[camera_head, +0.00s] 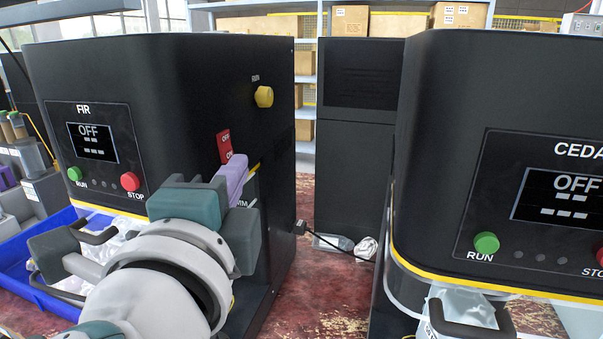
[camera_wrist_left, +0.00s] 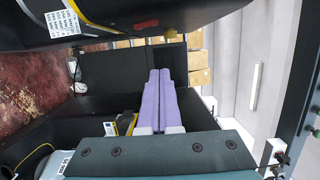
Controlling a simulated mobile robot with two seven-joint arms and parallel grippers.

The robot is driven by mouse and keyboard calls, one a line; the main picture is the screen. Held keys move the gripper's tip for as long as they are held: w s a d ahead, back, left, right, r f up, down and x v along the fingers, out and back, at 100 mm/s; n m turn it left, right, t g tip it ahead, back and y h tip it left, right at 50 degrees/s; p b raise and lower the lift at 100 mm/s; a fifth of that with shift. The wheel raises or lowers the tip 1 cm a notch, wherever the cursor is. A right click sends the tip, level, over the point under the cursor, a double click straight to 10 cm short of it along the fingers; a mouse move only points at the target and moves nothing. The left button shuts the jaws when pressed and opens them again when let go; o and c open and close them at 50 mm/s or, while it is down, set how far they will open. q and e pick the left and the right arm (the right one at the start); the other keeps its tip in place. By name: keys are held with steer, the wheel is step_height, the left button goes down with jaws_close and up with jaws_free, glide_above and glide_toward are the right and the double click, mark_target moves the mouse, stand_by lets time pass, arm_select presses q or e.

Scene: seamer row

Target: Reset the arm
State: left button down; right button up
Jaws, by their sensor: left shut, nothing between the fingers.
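My left gripper (camera_head: 237,170) is in front of the side of the black FIR machine (camera_head: 190,90), near a red tag on that side. Its two purple fingers are together with nothing between them; they also show closed in the left wrist view (camera_wrist_left: 160,75). My left arm covers the lower part of the FIR machine. I cannot tell whether the fingertips touch the machine.
The CEDAR-side machine (camera_head: 450,130), labelled "CEDA" where visible, stands at right, its screen reading OFF. A yellow knob (camera_head: 264,97) sticks out from the FIR machine. A blue bin (camera_head: 30,290) is at lower left. Red floor (camera_head: 315,290) shows between the machines.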

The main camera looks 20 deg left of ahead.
arm_select(q)
steer(key=s+a+f+n+g, duration=0.7)
steer(key=s+f+n+g, duration=0.1)
steer(key=s+f+n, duration=0.2)
steer(key=s+d+f+n+g+h, duration=0.2)
steer(key=s+g, duration=0.1)
steer(key=s, duration=0.3)
steer(key=s+d+f+n+g+h, duration=0.1)
steer(key=s+f+n+g, duration=0.15)
steer(key=s, duration=0.25)
step_height(320, 180, up, 33)
steer(key=s+h+p, duration=0.1)
steer(key=p, duration=3.1)
steer(key=shift+s+d+m+p, duration=0.35)
steer(key=shift+s+d+p, duration=0.05)
steer(key=shift+d, duration=0.05)
